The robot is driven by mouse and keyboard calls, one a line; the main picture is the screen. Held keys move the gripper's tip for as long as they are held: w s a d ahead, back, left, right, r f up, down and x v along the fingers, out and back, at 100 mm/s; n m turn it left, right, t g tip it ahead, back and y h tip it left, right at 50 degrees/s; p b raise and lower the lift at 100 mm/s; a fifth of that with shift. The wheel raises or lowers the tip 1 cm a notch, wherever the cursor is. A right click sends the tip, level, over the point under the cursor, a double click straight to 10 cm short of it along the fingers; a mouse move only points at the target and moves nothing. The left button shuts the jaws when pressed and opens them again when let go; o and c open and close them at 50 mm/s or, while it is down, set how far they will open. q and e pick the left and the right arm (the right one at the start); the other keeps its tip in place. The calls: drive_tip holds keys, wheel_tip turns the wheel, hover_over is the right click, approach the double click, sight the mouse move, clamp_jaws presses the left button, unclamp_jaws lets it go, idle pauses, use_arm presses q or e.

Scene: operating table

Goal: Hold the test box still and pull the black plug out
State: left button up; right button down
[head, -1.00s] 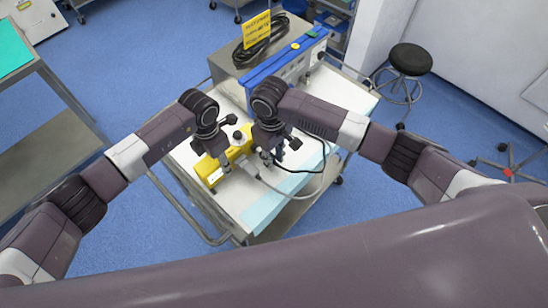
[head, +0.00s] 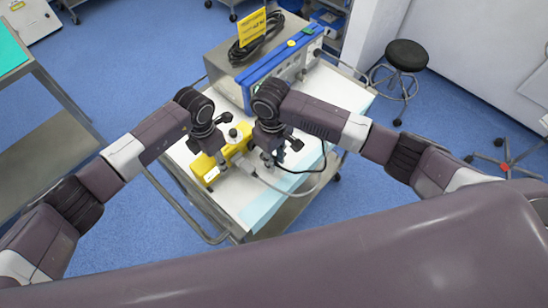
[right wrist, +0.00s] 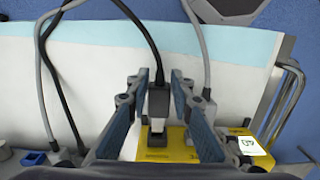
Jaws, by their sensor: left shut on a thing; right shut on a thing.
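The yellow test box (head: 205,172) lies on the white cart top in the head view, partly covered by my arms. My left gripper (head: 222,160) comes down over it and is shut on it; the contact itself is hard to see. My right gripper (right wrist: 158,82) is shut on the black plug (right wrist: 158,103), with a finger on each side. The plug's pale nose points at a dark socket on the test box (right wrist: 180,146); I cannot tell how deep it sits. The plug's black cable runs away from the box.
A grey cable (right wrist: 203,55) runs beside the black one. A steel device (head: 222,68) with a blue-edged front stands at the back of the cart. A pale blue strip (head: 262,205) lies along the cart's edge. A black stool (head: 408,55) stands on the floor to the right.

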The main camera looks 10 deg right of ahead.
use_arm(q)
drive_tip(key=shift+s+d, duration=0.1)
use_arm(e)
drive_tip(key=shift+s+d, duration=0.15)
drive_tip(key=shift+s, duration=0.05)
drive_tip(key=shift+s+d, duration=0.25)
drive_tip(key=shift+s, duration=0.05)
idle(0.3)
drive_tip(key=shift+s+d, duration=0.1)
drive_tip(key=shift+s, duration=0.1)
idle(0.3)
drive_tip(key=shift+s+d, duration=0.25)
drive_tip(key=shift+s, duration=0.05)
drive_tip(key=shift+s, duration=0.1)
drive_tip(key=shift+s+d, duration=0.2)
drive_tip(key=shift+s, duration=0.05)
drive_tip(key=shift+r, duration=0.1)
wheel_tip(320, 180, up, 7)
drive_tip(key=s+d, duration=0.1)
drive_tip(key=shift+s+r, duration=0.2)
drive_tip(key=shift+s, duration=0.15)
idle(0.6)
